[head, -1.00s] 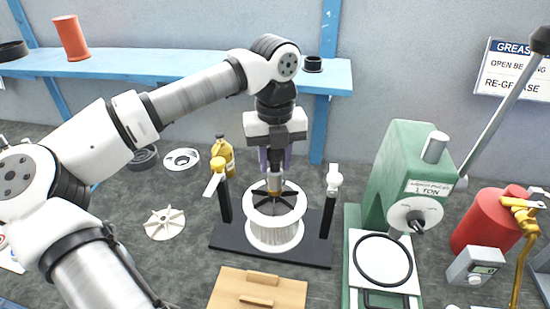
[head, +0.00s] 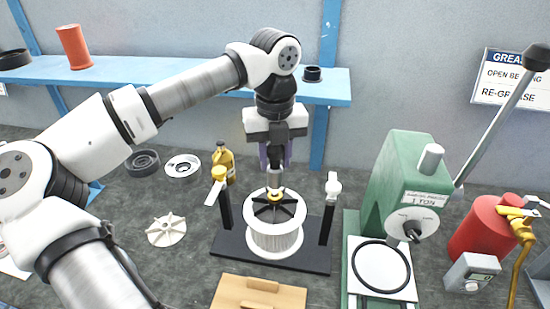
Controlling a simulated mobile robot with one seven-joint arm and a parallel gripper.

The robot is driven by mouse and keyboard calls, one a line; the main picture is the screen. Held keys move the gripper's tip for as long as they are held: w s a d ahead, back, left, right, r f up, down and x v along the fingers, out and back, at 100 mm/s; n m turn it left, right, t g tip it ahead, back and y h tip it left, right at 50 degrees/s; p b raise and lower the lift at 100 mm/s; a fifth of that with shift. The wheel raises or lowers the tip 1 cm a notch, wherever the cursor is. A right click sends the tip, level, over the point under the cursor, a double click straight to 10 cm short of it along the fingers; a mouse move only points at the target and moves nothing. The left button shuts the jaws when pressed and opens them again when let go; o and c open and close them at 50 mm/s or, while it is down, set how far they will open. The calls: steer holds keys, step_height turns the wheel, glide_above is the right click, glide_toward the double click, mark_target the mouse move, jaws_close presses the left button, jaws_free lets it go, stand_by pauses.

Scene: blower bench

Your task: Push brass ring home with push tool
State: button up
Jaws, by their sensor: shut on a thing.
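The brass ring (head: 274,196) is at the centre of a black spoked hub (head: 275,208), inside the top of a white ribbed blower wheel (head: 273,238). My gripper (head: 275,160) is above the wheel, pointing down. It is shut on the push tool (head: 276,180), a dark, upright shaft whose lower end is right over the ring. The tool's tip looks close to the ring or touching it; I cannot tell which. How deep the ring sits in the hub is too small to tell.
A green press (head: 405,165) stands right, a wooden block (head: 258,294) in front, a white impeller (head: 166,231) left and a yellow bottle (head: 223,160) behind.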

steer(key=shift+r+p, duration=0.95)
steer(key=shift+r, duration=1)
